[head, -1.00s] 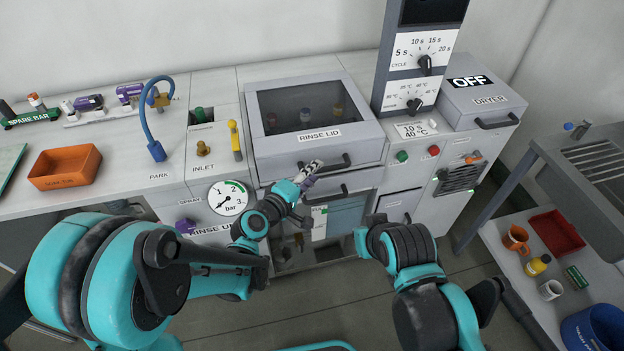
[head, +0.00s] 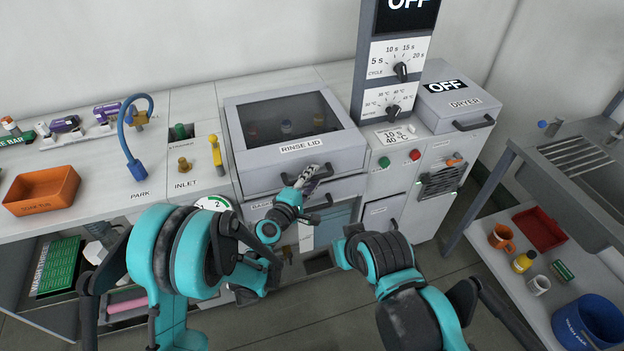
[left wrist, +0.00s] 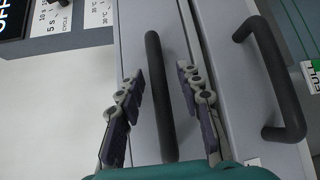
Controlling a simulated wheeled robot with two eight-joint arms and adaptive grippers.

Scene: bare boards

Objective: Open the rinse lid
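The rinse lid (head: 250,150) is a grey box-shaped cover with a dark window and a "RINSE LID" label, and it is down. Its dark bar handle (head: 326,171) is on the front face; it also shows in the left wrist view (left wrist: 158,75). My left gripper (head: 309,177) is at this handle. In the left wrist view my left gripper (left wrist: 160,95) is open, with one finger on each side of the bar and gaps between. My right arm is folded in front of the machine; its gripper does not show.
A second handle (left wrist: 278,85) is on the drawer front below the lid. The dial column (head: 385,75) and the dryer (head: 460,95) stand to the right. A blue hose (head: 126,140) and an orange bin (head: 42,190) are on the left counter. A side table (head: 515,235) holds mugs.

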